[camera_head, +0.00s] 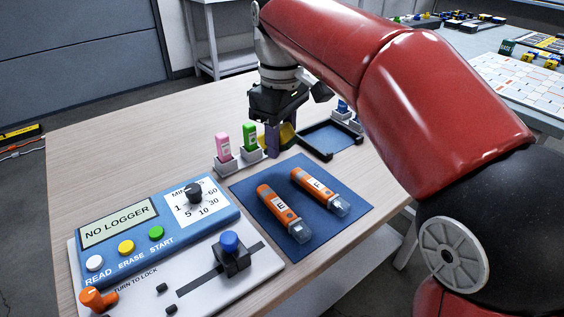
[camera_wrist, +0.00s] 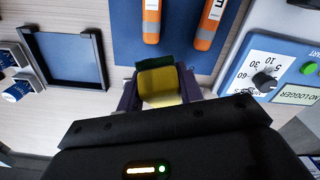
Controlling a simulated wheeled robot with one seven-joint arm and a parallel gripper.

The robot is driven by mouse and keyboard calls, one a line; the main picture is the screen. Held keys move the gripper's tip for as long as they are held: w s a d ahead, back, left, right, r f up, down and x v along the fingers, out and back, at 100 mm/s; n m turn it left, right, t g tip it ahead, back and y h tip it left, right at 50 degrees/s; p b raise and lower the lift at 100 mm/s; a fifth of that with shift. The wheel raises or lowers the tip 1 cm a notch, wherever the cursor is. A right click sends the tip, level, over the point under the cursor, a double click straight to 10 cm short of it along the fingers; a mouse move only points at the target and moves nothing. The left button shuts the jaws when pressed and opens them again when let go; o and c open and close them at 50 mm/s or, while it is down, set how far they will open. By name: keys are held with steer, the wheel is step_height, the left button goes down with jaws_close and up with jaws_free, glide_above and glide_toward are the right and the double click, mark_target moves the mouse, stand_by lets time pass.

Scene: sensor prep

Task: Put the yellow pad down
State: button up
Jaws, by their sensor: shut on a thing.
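My gripper (camera_head: 273,140) is shut on the yellow pad (camera_head: 287,135), near the far side of the wooden table. The pad is partly hidden behind a finger in the head view. In the wrist view the pad (camera_wrist: 160,86) sits between the two purple fingers of my gripper (camera_wrist: 158,92), with a dark green strip along its far edge. I cannot tell whether the pad touches the table. To its right in the head view is an empty black-rimmed tray (camera_head: 349,152) with a blue floor, which shows at the left in the wrist view (camera_wrist: 103,75).
Pink (camera_head: 223,146) and green (camera_head: 249,137) sticks stand in grey holders just left of my gripper. Two orange loggers (camera_head: 279,205) lie on a blue mat (camera_head: 245,187) in front. A control panel (camera_head: 140,232) fills the left front. Blue-topped items (camera_head: 343,106) stand behind the tray.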

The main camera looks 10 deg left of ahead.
mark_target(281, 174)
steer(key=shift+f, duration=2.45)
steer(key=o, duration=0.9)
steer(key=shift+f, duration=0.1)
steer(key=shift+f+b, duration=0.2)
steer(key=shift+b, duration=0.3)
steer(key=r+p, duration=0.1)
steer(key=r, duration=0.7)
steer(key=shift+s, duration=0.2)
